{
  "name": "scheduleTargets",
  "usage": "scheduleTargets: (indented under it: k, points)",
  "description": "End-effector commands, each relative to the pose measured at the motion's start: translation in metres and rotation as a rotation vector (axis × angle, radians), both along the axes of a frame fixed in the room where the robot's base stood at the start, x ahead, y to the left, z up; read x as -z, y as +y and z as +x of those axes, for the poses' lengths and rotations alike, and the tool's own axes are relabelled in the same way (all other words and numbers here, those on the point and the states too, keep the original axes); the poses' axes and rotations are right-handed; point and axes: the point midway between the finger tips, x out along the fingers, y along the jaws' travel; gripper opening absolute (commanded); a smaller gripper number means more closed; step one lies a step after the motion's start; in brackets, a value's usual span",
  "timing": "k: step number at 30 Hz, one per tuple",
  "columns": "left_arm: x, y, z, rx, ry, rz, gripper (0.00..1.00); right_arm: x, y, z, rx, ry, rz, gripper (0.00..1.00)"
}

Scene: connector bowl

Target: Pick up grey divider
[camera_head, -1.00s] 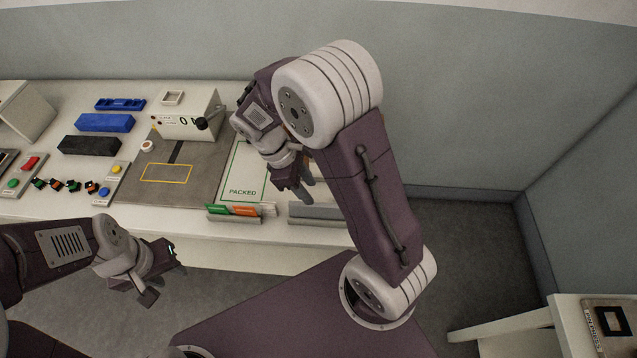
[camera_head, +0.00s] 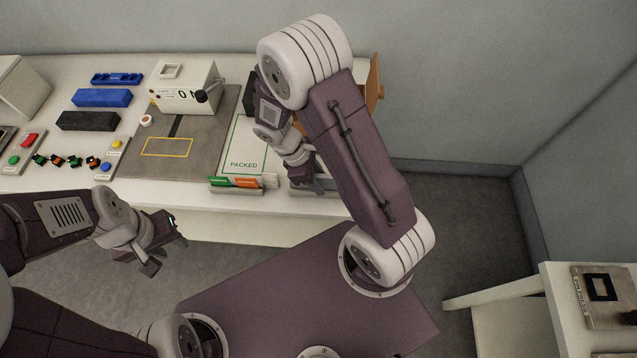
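A small rack (camera_head: 236,190) at the table's front edge holds a green divider (camera_head: 221,181), an orange divider (camera_head: 246,182) and pale greyish ones (camera_head: 269,181) at its right end. Which is the grey divider is too small to tell. My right gripper (camera_head: 311,183) points down to the right of this rack, over a long grey holder (camera_head: 299,191) that it partly hides. Its fingertips are small and dark, and whether they grip anything is unclear. My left gripper (camera_head: 167,252) is open and empty, in front of the table and well away from the rack.
A mat marked PACKED (camera_head: 244,164) lies behind the rack. A white box (camera_head: 184,88), blue block (camera_head: 102,97) and black block (camera_head: 88,121) stand further left. Button panels and small connectors lie at the left. My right arm hides the table's right end.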

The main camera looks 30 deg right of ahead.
Motion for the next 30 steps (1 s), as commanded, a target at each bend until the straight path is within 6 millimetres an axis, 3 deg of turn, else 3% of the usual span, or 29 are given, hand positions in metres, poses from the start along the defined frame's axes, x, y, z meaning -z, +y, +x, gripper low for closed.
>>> scheduleTargets:
  k: [5, 10, 22, 29, 30]
  points:
    - [0.0, 0.0, 0.0, 0.0, 0.0, 0.0, 0.36, 0.001, 0.0, 0.0, 0.0, -0.001, 0.0, 0.39]
    - [0.0, 0.0, 0.0, 0.0, 0.0, 0.0, 0.36, 0.001, 0.0, 0.0, 0.0, -0.001, 0.0, 0.0]
    - [0.0, 0.0, 0.0, 0.0, 0.0, 0.0, 0.36, -0.005, 0.0, 0.001, 0.001, -0.003, -0.001, 0.0]
    - [-0.001, 0.0, 0.0, 0.0, 0.0, 0.0, 0.36, -0.041, 0.0, 0.002, 0.0, -0.008, 0.0, 0.0]
    - [0.0, 0.0, 0.0, 0.0, 0.0, 0.0, 0.36, -0.045, -0.001, -0.005, 0.001, -0.005, -0.001, 0.0]
